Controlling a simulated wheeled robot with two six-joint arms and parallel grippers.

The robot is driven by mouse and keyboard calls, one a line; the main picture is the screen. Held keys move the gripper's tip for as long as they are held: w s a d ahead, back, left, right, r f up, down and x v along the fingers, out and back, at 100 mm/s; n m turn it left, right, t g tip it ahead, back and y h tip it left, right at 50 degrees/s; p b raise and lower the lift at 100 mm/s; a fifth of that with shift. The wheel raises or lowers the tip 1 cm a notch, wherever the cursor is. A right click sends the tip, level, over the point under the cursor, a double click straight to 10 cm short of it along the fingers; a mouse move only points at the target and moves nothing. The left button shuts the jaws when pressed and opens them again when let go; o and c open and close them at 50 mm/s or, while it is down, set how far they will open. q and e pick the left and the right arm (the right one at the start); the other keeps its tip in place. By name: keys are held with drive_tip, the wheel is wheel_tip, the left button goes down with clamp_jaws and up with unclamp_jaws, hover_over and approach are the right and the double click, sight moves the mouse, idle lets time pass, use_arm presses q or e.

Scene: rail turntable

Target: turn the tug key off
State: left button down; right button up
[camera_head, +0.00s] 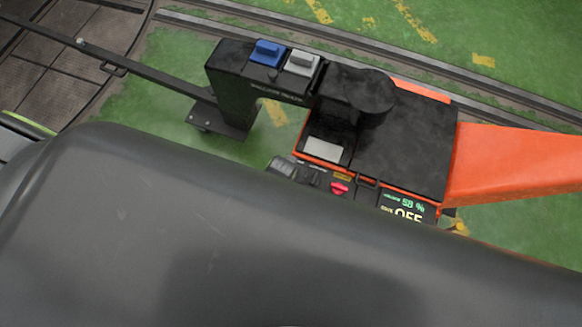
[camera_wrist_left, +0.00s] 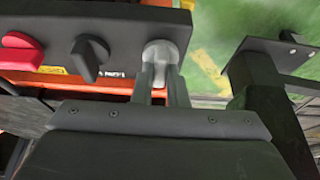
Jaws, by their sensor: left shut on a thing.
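The tug shows in the head view as an orange body with a black top (camera_head: 400,145). Its display (camera_head: 408,208) reads 58 % and a line with OFF. In the left wrist view my left gripper (camera_wrist_left: 164,88) is shut on the grey, round-based tug key (camera_wrist_left: 166,52) at the right end of the dark control panel (camera_wrist_left: 122,28). A black rotary knob (camera_wrist_left: 88,58) and a red knob (camera_wrist_left: 20,52) sit to its left, apart from the fingers. The fingers partly hide the key, so its exact angle is unclear. My right gripper is not in view.
My own dark arm link covers the lower head view and hides the panel's front. A blue block (camera_head: 267,53) and a light grey block (camera_head: 302,62) sit on the tug's black arm. Rails (camera_head: 360,55) run behind. A black bracket (camera_wrist_left: 262,72) stands right of the gripper.

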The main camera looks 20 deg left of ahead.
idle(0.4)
use_arm(q)
drive_tip(key=c, duration=1.4)
unclamp_jaws()
drive_tip(key=shift+c, duration=0.2)
drive_tip(key=p+v, duration=1.7)
drive_tip(key=p, duration=0.1)
drive_tip(key=shift+r, duration=0.25)
drive_tip(key=shift+s+f, duration=0.1)
drive_tip(key=s+a+f+g+b, duration=0.1)
drive_tip(key=s+a+f, duration=0.3)
drive_tip(key=s+a, duration=0.2)
drive_tip(key=s+a+f+g+b, duration=0.1)
drive_tip(key=s+a+f, duration=0.3)
drive_tip(key=s, duration=0.6)
drive_tip(key=s+a+f+n+g+y+b, duration=0.1)
drive_tip(key=s+a+f, duration=0.3)
drive_tip(key=s+a, duration=0.4)
drive_tip(key=shift+s+f, duration=0.15)
drive_tip(key=shift+s, duration=0.5)
